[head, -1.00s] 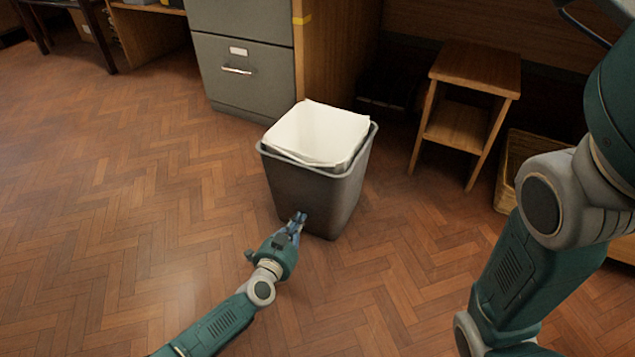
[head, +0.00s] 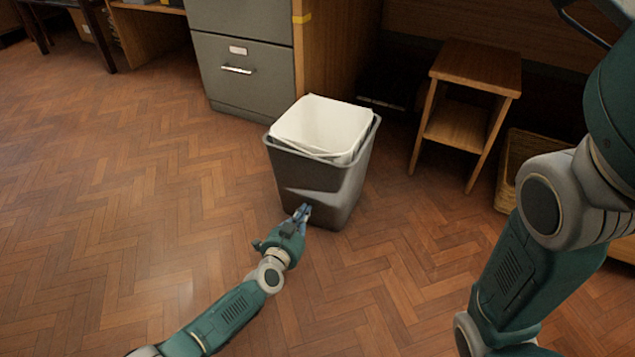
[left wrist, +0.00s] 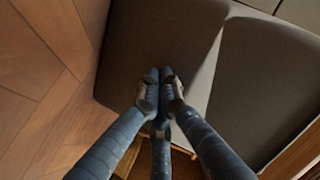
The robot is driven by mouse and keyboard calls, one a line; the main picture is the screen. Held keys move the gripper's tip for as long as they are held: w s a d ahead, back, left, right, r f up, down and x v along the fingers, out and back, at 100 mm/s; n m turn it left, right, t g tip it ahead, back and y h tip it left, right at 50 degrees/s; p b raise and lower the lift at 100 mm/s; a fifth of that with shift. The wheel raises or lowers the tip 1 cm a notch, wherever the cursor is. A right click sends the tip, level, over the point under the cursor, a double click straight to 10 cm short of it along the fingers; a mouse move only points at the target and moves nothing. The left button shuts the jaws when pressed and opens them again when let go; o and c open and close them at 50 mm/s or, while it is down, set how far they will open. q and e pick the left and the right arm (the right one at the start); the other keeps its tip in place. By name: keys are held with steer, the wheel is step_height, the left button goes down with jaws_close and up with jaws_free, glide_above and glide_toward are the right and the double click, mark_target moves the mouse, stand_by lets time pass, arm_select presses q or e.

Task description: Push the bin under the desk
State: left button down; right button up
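The grey bin (head: 318,188) with a white liner (head: 322,128) stands upright on the floor in front of the cabinet and the desk's opening. My left gripper (head: 303,213) is at the lower front face of the bin, its fingertips against or very close to it. In the left wrist view the gripper's fingers (left wrist: 160,78) are together, with the bin's grey wall (left wrist: 150,40) filling much of the picture behind them. The desk (head: 345,50) is behind the bin, its underside dark. My right arm shows at the right, but its gripper is out of view.
A grey filing cabinet (head: 245,75) stands left of the opening. A small wooden stool (head: 477,65) stands to the right of the bin, with a wicker basket (head: 522,165) beyond it. The parquet floor (head: 120,200) at left is clear.

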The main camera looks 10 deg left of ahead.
mark_target(310, 203)
arm_select(q)
steer(key=shift+w+d+b, duration=0.25)
steer(key=shift+w+d, duration=0.05)
steer(key=shift+w, duration=0.5)
steer(key=shift+w+d+b, duration=0.2)
steer(key=shift+w+d, duration=0.1)
steer(key=shift+w, duration=0.6)
steer(key=shift+w+d+b, duration=0.35)
steer(key=shift+w+b, duration=0.15)
steer(key=shift+w, duration=0.4)
steer(key=shift+w+d+b, duration=0.35)
steer(key=shift+w+b, duration=0.2)
steer(key=shift+w, duration=0.3)
steer(key=shift+w+d+b, duration=0.35)
steer(key=shift+w+b, duration=0.15)
steer(key=shift+w, duration=0.4)
steer(key=shift+w, duration=0.1)
